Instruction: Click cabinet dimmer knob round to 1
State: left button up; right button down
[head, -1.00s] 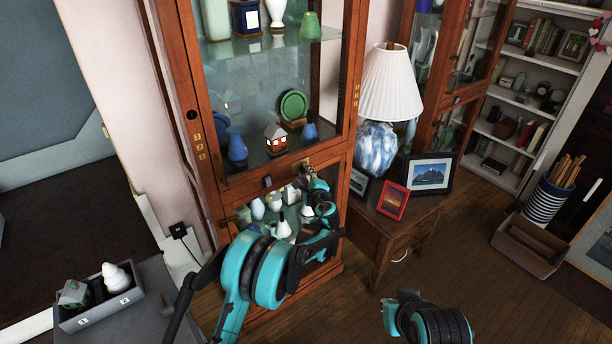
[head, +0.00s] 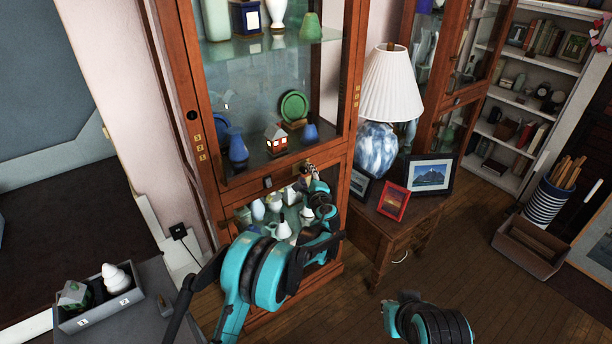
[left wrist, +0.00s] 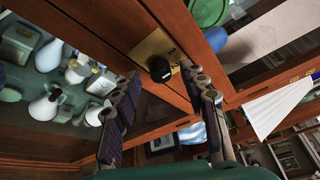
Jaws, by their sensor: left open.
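The dimmer knob (left wrist: 159,69) is a dark round knob on a brass plate (left wrist: 151,45), set in the wooden rail of the cabinet (left wrist: 136,24). In the head view a bit of the brass plate (head: 306,163) shows, and my gripper hides the knob. My left gripper (left wrist: 163,76) is open, its two dark fingers on either side of the knob. I cannot tell whether either finger touches it. In the head view my left gripper (head: 308,174) is at the rail below the glass display. The knob's setting is not readable. My right gripper is out of the picture.
A small lit house (head: 276,139), blue vases and a green plate (head: 294,105) stand behind the glass above. White vases (head: 283,229) stand in the lower case. A lamp (head: 391,85) and framed pictures (head: 431,174) stand on a side table close to the right.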

pick_arm(q)
jog(key=v, duration=1.1)
jog(key=shift+s, duration=0.3)
jog(key=shift+d, duration=0.1)
jog(key=s+a+r+n+g, duration=0.35)
jog(key=s+a+n, duration=0.2)
jog(key=a, duration=0.25)
jog(key=s+a+r+n+g, duration=0.2)
jog(key=s+a+r+n, duration=0.2)
jog(key=s+a, duration=0.4)
jog(key=s+a+f+n+g+h, duration=0.1)
jog(key=s+n, duration=0.4)
jog(key=s, duration=0.7)
jog(key=s+a+f+n+g+h, duration=0.2)
jog(key=s+n, duration=0.4)
jog(key=s, duration=0.7)
notch_tip(320, 180, down, 2)
jog(key=shift+s+a+f+h, duration=0.1)
jog(key=shift+s+a+h, duration=0.05)
jog(key=shift+a+h, duration=0.45)
